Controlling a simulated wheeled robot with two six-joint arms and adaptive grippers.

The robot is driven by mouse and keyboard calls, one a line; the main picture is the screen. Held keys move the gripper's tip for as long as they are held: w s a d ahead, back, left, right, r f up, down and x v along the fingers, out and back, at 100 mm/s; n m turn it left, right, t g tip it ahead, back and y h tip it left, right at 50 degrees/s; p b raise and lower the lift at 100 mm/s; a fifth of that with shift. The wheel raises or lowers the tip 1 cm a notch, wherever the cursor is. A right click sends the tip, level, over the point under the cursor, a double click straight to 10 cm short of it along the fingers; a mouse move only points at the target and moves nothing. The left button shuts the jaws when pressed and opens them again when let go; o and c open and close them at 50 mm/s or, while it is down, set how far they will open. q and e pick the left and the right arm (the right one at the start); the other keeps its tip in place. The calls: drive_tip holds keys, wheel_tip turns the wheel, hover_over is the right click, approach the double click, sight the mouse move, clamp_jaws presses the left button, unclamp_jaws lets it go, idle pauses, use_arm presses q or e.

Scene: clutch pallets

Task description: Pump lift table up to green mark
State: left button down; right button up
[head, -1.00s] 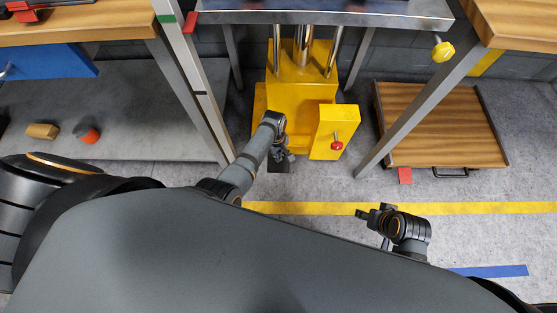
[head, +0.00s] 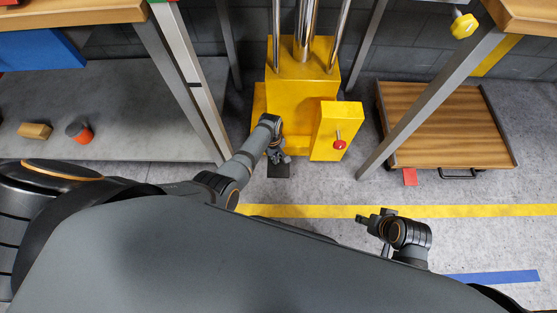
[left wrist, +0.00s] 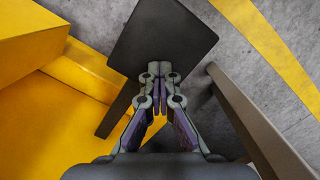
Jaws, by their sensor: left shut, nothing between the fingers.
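The lift table's yellow base (head: 300,100) stands at the centre in the head view, with shiny metal columns (head: 306,35) rising out of the top of the picture. Its tabletop is out of view. A pale post (head: 178,50) stands left of it; only a sliver of green shows at the top edge. A dark flat pedal (head: 279,171) sits low at the base's front and fills the upper middle of the left wrist view (left wrist: 160,35). My left gripper (head: 280,158) is shut and empty, its tips over the pedal; contact is unclear. My right gripper (head: 372,217) is over the floor at right, its jaws unclear.
A yellow box with a red knob (head: 340,144) stands right of the pedal. A low wooden-topped platform (head: 440,120) is at right, beside a slanting metal leg (head: 425,90). A grey shelf (head: 130,140) at left holds small objects. A yellow floor line (head: 450,211) crosses in front.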

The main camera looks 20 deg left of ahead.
use_arm(q)
drive_tip(key=shift+w+a+r, duration=0.15)
drive_tip(key=shift+w+a, duration=0.15)
drive_tip(key=shift+a, duration=0.2)
wheel_tip(320, 180, up, 12)
drive_tip(key=shift+w+a, duration=0.35)
idle(0.8)
